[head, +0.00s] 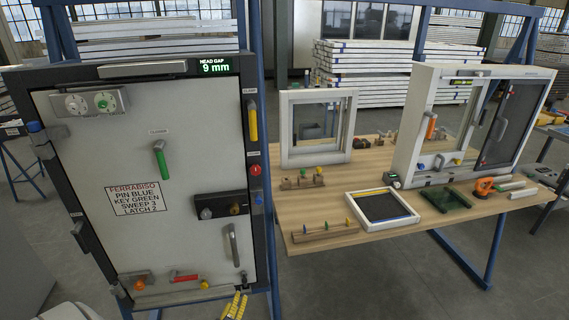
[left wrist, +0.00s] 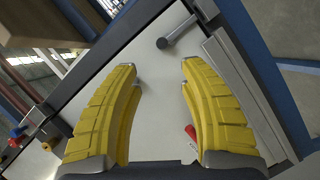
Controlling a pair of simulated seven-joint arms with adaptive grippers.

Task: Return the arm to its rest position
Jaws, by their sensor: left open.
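My left gripper (head: 236,305) shows at the bottom edge of the head view, its yellow fingers in front of the lower right corner of the grey door panel (head: 190,130). In the left wrist view the two yellow fingers (left wrist: 160,95) stand wide apart with nothing between them. The pale panel and a grey bar handle (left wrist: 177,32) lie beyond the fingertips. A red handle (left wrist: 190,132) shows partly behind the right finger. The rest of the left arm is outside the head view. My right gripper is not in either view.
The dark-framed door stands close on the left, with a green handle (head: 160,158), a grey pull handle (head: 234,245) and a red handle (head: 186,278) sticking out. A wooden workbench (head: 340,190) with window frames and a black-filled tray (head: 382,190) stands right. Floor (head: 385,275) before it is clear.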

